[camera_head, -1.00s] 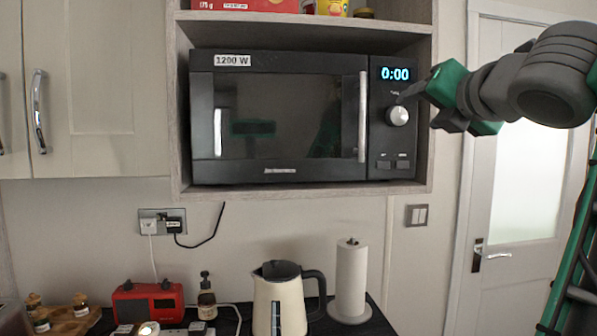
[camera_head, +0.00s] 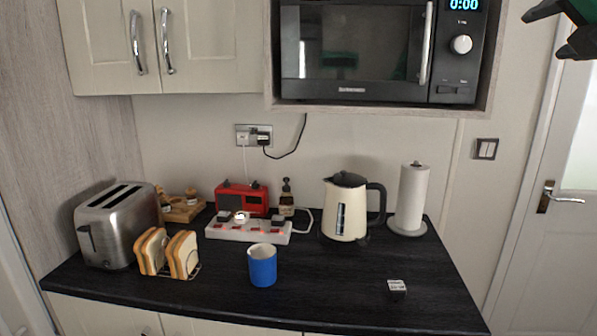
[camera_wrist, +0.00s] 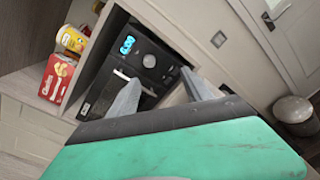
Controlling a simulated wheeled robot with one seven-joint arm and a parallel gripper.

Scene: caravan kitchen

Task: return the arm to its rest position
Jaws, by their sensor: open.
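My gripper (camera_wrist: 162,95) shows in the wrist view with its two grey fingers apart and nothing between them. Beyond the fingers is the dark microwave (camera_wrist: 140,62), seen tilted, with its lit display and round knob. In the head view, part of my arm, dark with a green piece, shows at the top right corner, right of the microwave (camera_head: 355,45).
The black worktop (camera_head: 330,290) holds a toaster (camera_head: 118,225), a bread rack, a blue mug (camera_head: 262,268), a power strip, a red radio, a kettle (camera_head: 345,210) and a paper roll (camera_head: 411,198). A door (camera_head: 560,200) stands at right.

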